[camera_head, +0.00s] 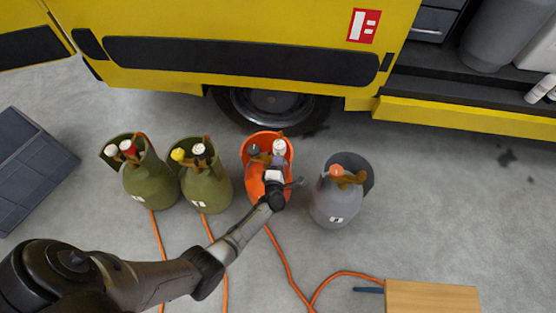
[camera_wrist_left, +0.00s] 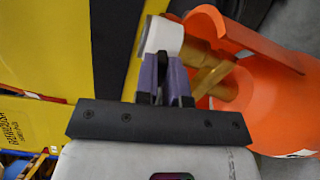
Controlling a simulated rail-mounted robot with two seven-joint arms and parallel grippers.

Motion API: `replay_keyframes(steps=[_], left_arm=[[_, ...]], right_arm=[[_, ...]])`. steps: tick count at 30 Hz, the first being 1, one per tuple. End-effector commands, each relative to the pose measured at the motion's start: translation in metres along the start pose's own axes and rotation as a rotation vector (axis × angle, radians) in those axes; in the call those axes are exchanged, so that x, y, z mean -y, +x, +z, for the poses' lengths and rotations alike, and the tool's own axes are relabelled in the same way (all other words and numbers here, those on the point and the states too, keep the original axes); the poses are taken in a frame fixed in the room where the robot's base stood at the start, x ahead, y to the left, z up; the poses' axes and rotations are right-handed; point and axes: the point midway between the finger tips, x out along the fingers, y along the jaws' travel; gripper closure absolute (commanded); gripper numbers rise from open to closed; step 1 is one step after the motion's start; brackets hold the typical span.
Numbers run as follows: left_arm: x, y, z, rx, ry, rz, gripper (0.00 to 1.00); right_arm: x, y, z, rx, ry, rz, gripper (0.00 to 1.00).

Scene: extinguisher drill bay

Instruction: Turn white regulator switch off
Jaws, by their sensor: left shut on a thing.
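The white regulator switch (camera_head: 279,146) sits at the top of an orange gas cylinder (camera_head: 255,172), inside its collar. In the left wrist view the white switch (camera_wrist_left: 166,36) is a round knob beside brass-coloured fittings (camera_wrist_left: 212,78). My left gripper (camera_head: 277,160) reaches over the cylinder from the front. In the wrist view its purple-grey fingers (camera_wrist_left: 163,66) are shut on the white switch at their tips. The fingers hide the switch's lower part. The switch's on or off position cannot be told. My right gripper is not in view.
Two green cylinders (camera_head: 137,178) stand left; the second (camera_head: 206,185) is nearer. A grey cylinder (camera_head: 335,203) stands right. Orange hoses (camera_head: 284,262) cross the floor. A yellow truck (camera_head: 230,18) is behind. A wooden box (camera_head: 430,296) is front right.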

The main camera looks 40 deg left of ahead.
Motion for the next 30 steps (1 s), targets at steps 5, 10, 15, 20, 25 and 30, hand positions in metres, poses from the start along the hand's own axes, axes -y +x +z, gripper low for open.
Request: replay_keyframes(steps=[5,10,15,20,25,30], left_arm=[[-0.0007,0.0001,0.0006,0.000,0.092,0.000,1.00],[-0.0003,0.0004,0.0004,0.000,0.147,0.001,1.00],[0.0000,0.0005,0.0001,-0.001,0.174,0.001,1.00],[0.0001,0.0005,-0.0001,-0.001,0.182,0.001,1.00],[0.0002,0.0005,-0.0001,0.000,0.182,0.001,1.00],[0.0002,0.0004,-0.0002,0.000,0.182,0.001,0.86]], right_arm=[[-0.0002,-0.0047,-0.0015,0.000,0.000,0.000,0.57],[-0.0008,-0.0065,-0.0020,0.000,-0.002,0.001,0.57],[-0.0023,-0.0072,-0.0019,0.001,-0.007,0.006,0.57],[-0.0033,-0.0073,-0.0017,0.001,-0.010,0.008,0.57],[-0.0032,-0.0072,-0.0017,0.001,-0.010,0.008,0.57],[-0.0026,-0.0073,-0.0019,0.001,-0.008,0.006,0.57]])
